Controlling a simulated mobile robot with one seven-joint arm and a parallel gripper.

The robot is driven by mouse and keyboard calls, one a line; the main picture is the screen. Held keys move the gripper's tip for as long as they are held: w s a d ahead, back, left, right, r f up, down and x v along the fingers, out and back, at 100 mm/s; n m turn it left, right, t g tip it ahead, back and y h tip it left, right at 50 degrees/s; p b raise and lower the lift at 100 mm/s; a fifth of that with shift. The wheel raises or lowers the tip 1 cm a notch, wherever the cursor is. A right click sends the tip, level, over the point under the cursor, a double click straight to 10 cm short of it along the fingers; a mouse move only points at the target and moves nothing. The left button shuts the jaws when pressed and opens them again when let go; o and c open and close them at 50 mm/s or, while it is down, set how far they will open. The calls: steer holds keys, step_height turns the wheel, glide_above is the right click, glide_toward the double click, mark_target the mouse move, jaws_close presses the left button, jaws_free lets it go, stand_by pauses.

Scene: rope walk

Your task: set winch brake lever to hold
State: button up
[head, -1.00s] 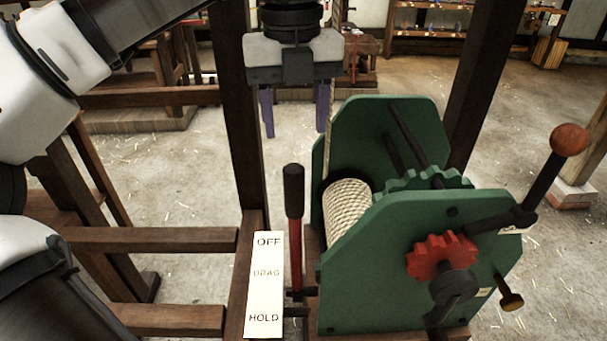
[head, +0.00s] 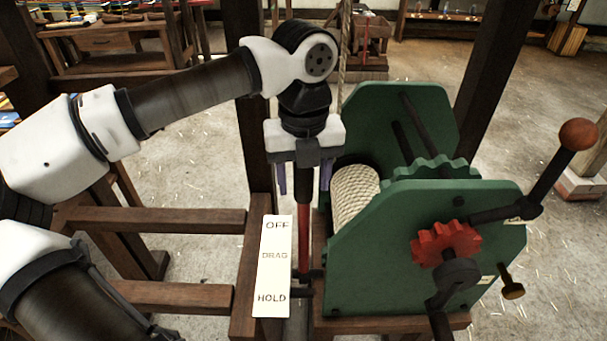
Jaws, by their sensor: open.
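The winch brake lever is a red bar (head: 304,238) with a black grip, standing upright beside the white plate (head: 274,265) marked OFF, DRAG and HOLD from top to bottom. My gripper (head: 303,188) points down at the lever's top, its purple fingers apart on either side of the black grip. I cannot tell whether the fingers touch it. The gripper body hides the top of the grip. The green winch (head: 405,250) with its rope drum (head: 354,194) stands right of the lever.
A crank handle with a wooden knob (head: 578,134) rises at the winch's right. Dark timber rails (head: 165,217) lie at left. A dark post stands behind my gripper.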

jaws_close()
stand_by(0.4)
steer(key=shift+s+f, duration=0.1)
